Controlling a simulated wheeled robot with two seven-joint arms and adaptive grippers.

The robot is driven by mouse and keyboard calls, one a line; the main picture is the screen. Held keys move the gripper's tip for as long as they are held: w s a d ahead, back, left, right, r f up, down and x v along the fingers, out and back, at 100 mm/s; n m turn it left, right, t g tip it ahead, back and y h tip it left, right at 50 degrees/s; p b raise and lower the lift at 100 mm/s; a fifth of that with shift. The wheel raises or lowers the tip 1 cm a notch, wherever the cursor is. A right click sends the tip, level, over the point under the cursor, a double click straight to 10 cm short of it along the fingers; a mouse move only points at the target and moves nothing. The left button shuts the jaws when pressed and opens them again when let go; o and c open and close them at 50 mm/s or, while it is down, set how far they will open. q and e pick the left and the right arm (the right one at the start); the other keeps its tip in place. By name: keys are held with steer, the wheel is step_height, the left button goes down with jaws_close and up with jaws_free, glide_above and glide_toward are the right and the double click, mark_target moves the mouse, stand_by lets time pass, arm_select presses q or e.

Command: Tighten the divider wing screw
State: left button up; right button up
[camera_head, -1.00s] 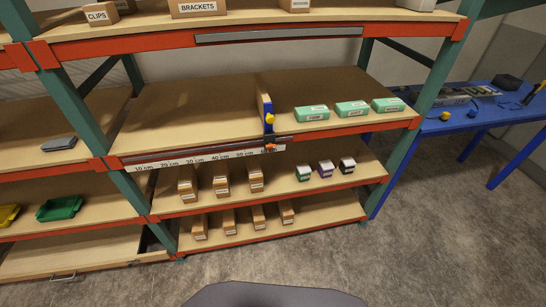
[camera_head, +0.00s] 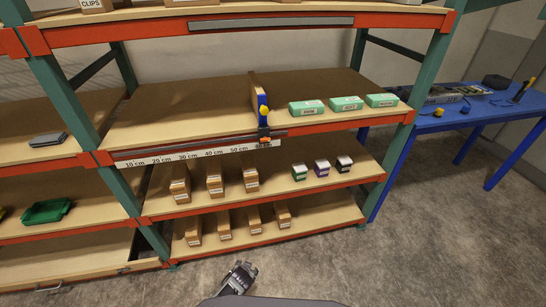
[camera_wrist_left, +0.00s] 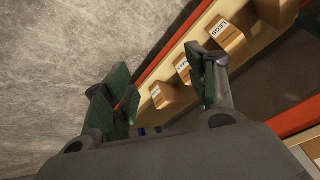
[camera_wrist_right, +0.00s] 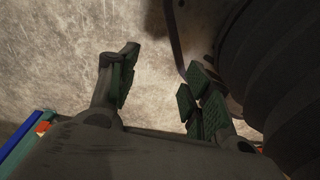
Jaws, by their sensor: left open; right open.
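The divider (camera_head: 254,88) stands upright on the middle shelf, left of the green boxes. A blue bracket (camera_head: 262,98) is at its front end. A small yellow knob (camera_head: 264,111), which looks like the wing screw, sits on the bracket; its tightness cannot be told. My left gripper (camera_wrist_left: 160,72) is open and empty in the left wrist view, with lower-shelf boxes beyond its fingers. My right gripper (camera_wrist_right: 160,72) is open and empty over the floor in the right wrist view. Both are well away from the divider. Part of one of my arms shows low in the head view.
A ruler strip (camera_head: 200,153) marked in cm runs along the shelf's front beam. Green boxes (camera_head: 346,103) stand right of the divider. A blue table (camera_head: 470,118) is at the right. The floor in front is clear.

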arm_select(q)
steer(key=w+d+r+n+t+y+b, duration=0.1)
steer(key=w+d+r+t+b, duration=0.25)
steer(key=w+r, duration=0.7)
steer(key=w+d+r+t+b, duration=0.2)
steer(key=w+d+r+b, duration=0.4)
steer(key=r, duration=0.7)
steer(key=s+d+r+n+t+y+b, duration=0.1)
steer(key=s+r+n+t+b, duration=0.1)
steer(key=r, duration=1.1)
steer(key=s+d+r+n+t+y+b, duration=0.1)
steer(key=r+n+t+y+b, duration=0.1)
steer(key=r, duration=1.2)
steer(key=n+t+b, duration=0.1)
steer(key=n+b, duration=0.1)
steer(key=shift+s+d+r+t+y+b, duration=0.2)
steer(key=shift+s+t+y+b, duration=0.1)
steer(key=shift+s+t, duration=0.1)
arm_select(e)
steer(key=w+a+r, duration=0.4)
steer(key=w+r, duration=0.5)
steer(key=r, duration=0.4)
steer(key=shift+w+t+y, duration=0.3)
steer(key=shift+w+y, duration=0.1)
steer(key=shift+a+r, duration=0.1)
